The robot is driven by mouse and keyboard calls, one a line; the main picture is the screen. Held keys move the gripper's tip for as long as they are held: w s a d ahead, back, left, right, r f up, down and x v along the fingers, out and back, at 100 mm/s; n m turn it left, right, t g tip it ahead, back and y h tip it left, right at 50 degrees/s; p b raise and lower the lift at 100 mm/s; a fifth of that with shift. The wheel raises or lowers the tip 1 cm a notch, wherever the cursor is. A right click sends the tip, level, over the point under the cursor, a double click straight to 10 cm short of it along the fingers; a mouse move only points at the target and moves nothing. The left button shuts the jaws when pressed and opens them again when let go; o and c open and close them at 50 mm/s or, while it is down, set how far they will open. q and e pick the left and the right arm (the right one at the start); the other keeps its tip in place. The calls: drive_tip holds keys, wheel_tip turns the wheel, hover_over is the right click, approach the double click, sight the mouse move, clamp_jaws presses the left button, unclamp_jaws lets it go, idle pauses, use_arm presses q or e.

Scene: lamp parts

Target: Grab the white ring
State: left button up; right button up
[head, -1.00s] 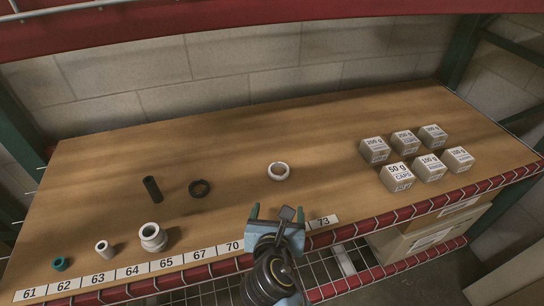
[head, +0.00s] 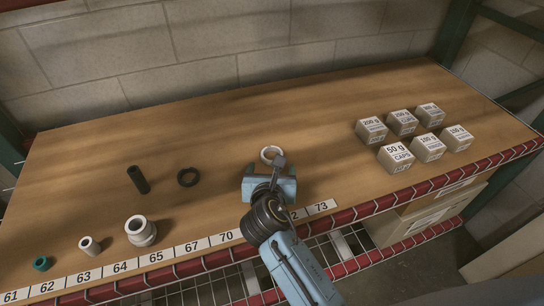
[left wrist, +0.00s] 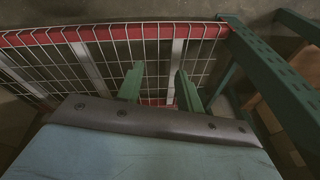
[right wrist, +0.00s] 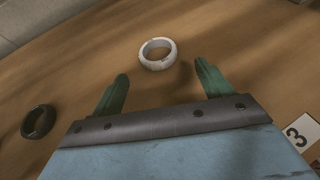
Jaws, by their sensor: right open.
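The white ring (head: 268,151) lies flat on the wooden shelf, partly hidden behind my right gripper (head: 271,170) in the head view. In the right wrist view the white ring (right wrist: 157,42) lies just ahead of the open fingertips of my right gripper (right wrist: 161,71), roughly centred between them, with nothing between the fingers. My left gripper (left wrist: 160,78) shows only in the left wrist view. Its fingers are apart and empty, over the wire mesh of a lower level.
A black ring (head: 188,177) and a black tube (head: 138,180) lie left of the white ring. White fittings (head: 140,231) and a teal ring (head: 42,263) stand near the numbered front edge. Several small boxes (head: 397,157) stand at the right. The shelf behind the ring is clear.

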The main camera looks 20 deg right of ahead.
sight(271, 161)
drive_tip(key=b+x, duration=0.2)
drive_tip(key=x, duration=0.2)
drive_tip(key=shift+w, duration=0.55)
drive_tip(key=c, duration=1.1)
use_arm(q)
drive_tip(key=w+d+r, duration=0.1)
drive_tip(key=d+r, duration=0.2)
drive_tip(key=r, duration=0.3)
drive_tip(key=shift+w+d+r, duration=0.15)
drive_tip(key=shift+w+r, duration=0.05)
drive_tip(key=shift+r, duration=0.05)
use_arm(e)
drive_tip(key=shift+o, duration=0.2)
use_arm(q)
drive_tip(key=shift+t, duration=0.3)
use_arm(e)
drive_tip(key=shift+r, duration=0.15)
